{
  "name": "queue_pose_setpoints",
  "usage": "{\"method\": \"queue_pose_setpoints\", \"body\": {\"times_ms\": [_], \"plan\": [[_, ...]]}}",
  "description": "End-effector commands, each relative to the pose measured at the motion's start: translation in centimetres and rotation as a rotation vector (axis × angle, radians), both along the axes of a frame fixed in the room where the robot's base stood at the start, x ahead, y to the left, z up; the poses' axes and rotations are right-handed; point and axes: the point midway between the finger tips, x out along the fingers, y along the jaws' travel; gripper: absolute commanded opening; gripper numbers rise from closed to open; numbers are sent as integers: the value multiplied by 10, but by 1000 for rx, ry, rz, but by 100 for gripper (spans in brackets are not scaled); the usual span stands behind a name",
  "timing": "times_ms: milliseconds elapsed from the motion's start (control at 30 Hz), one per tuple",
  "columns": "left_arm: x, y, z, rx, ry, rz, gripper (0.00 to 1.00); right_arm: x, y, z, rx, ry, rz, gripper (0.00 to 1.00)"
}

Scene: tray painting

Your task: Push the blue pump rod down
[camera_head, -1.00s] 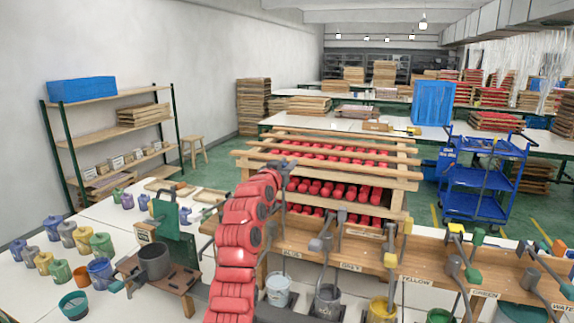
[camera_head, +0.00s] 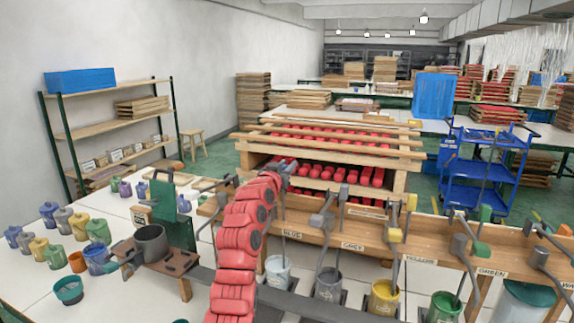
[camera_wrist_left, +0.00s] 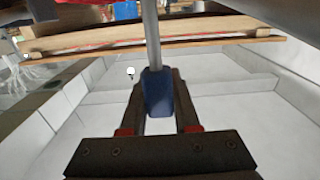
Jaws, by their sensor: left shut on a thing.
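The blue pump rod shows in the wrist view as a blue handle (camera_wrist_left: 158,92) on a thin metal shaft (camera_wrist_left: 151,35). My left gripper (camera_wrist_left: 160,105) is shut on this handle, with a dark finger on either side of it. In the head view my left gripper (camera_head: 284,166) is at the end of the red arm, above the BLUE label (camera_head: 291,236) on the wooden pump rail. The handle is hidden there by the gripper. A pale bucket (camera_head: 279,270) stands below that pump. My right gripper is not seen.
The wooden rail (camera_head: 375,238) carries more pumps to the right, with grey, yellow and green handles over buckets. A rack of red items (camera_head: 385,147) stands behind. Cups and a grey pot (camera_head: 150,244) on a stand are at left.

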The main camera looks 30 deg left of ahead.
Motion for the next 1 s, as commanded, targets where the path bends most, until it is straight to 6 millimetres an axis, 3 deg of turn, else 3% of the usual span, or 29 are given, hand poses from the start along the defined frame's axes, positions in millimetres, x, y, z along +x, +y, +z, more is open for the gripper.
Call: {"method": "queue_pose_setpoints", "body": {"times_ms": [167, 200, 367, 767, 1000], "plan": [[0, 0, 2, 0, 1, 0, 0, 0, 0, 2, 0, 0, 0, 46], [0, 0, 2, 0, 1, 0, 33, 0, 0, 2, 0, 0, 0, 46], [0, 0, 2, 0, 1, 0, 60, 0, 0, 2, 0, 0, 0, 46], [-4, -1, 1, 1, 0, 1, 60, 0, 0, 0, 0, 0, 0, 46], [-32, -7, -1, 2, -1, 1, 60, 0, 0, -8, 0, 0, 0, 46]]}}
